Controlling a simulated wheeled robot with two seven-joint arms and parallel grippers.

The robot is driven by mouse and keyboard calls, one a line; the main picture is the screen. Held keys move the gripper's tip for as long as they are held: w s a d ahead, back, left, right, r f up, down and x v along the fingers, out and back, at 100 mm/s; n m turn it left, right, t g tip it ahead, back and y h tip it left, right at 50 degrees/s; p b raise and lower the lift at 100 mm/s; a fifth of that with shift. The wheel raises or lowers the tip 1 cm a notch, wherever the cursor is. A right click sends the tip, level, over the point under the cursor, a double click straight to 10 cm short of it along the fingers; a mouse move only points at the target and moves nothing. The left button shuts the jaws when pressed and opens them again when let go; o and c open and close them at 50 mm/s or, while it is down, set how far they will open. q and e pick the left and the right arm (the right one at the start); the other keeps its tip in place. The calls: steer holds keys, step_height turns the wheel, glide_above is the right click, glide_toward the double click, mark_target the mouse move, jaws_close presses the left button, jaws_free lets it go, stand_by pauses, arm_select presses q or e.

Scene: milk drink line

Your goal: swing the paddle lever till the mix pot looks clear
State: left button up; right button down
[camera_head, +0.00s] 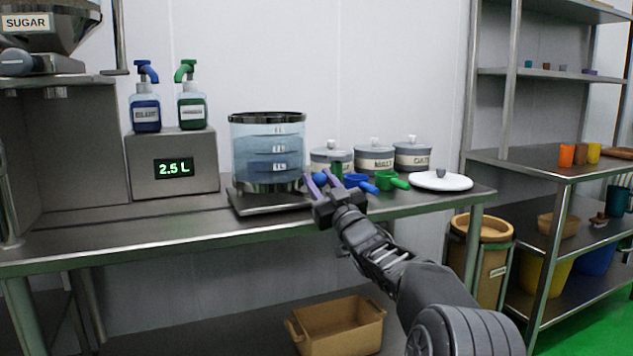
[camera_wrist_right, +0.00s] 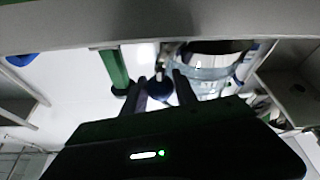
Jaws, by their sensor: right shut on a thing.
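The mix pot (camera_head: 267,150) is a see-through vessel with a dark rim and level marks, standing on a metal base. Its contents look bluish with several darker wavy bands. It also shows in the right wrist view (camera_wrist_right: 212,66). The paddle lever ends in a blue ball knob (camera_head: 320,179), at the pot's lower right; the knob also shows in the right wrist view (camera_wrist_right: 160,89). My right gripper (camera_head: 321,182) is shut on the knob, one finger on each side. The rest of the lever is mostly hidden. My left gripper is not in view.
Blue (camera_head: 361,183) and green (camera_head: 394,180) scoops lie just right of my gripper, near a white lid (camera_head: 440,180). Lidded jars (camera_head: 374,160) stand behind. A display box (camera_head: 172,167) reading 2.5 L carries two pump bottles. The counter's left front is clear.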

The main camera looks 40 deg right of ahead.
mark_target(323, 186)
steer(key=shift+d, duration=0.15)
steer(key=c, duration=1)
jaws_free()
steer(key=shift+p+v, duration=0.3)
steer(key=shift+v, duration=3.6)
